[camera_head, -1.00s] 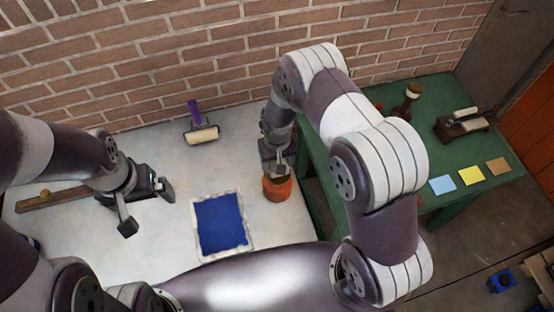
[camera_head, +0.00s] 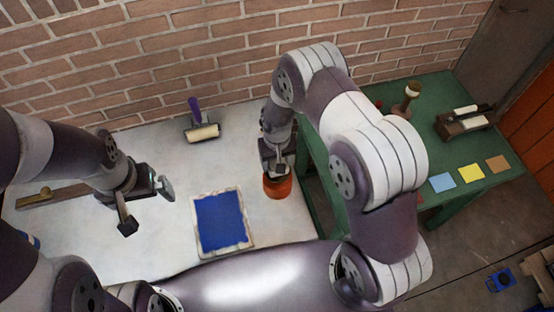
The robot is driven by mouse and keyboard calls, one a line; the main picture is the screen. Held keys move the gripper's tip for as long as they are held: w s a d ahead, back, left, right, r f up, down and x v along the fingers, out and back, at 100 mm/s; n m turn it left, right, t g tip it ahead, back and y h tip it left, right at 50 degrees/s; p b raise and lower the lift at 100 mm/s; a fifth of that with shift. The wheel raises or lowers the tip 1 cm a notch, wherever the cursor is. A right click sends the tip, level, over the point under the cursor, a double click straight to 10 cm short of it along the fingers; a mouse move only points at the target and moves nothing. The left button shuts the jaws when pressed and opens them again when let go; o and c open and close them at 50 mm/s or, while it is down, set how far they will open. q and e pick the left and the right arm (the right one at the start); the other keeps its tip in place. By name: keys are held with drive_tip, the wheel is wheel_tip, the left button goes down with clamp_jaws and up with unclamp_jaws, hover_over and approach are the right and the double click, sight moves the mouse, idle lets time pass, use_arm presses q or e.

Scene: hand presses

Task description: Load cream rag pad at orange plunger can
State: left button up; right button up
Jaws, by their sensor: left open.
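The orange plunger can (camera_head: 277,188) stands on the pale tabletop near its right edge. My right gripper (camera_head: 276,172) points down right over the can, at or just above its top. Its fingers and the can's top are partly hidden, so I cannot tell whether it is shut or touches the can. I cannot make out a cream rag pad; it may be hidden under the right gripper. My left gripper (camera_head: 147,207) is open and empty above the left part of the pale tabletop, away from the can.
A blue pad in a pale frame (camera_head: 222,222) lies front centre. A roller with a purple handle (camera_head: 202,132) lies by the brick wall. A brown strip (camera_head: 58,194) lies at left. The green table (camera_head: 440,150) at right holds a wooden stamp (camera_head: 408,100), a roller stand (camera_head: 466,122) and coloured cards (camera_head: 471,172).

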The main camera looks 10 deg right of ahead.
drive_tip(key=shift+w+f, duration=0.1)
drive_tip(key=shift+f, duration=0.05)
drive_tip(key=shift+f+b, duration=0.25)
drive_tip(key=shift+b, duration=0.05)
idle(1.0)
drive_tip(key=shift+r, duration=0.1)
wheel_tip(320, 180, up, 7)
drive_tip(key=p, duration=0.5)
idle(0.5)
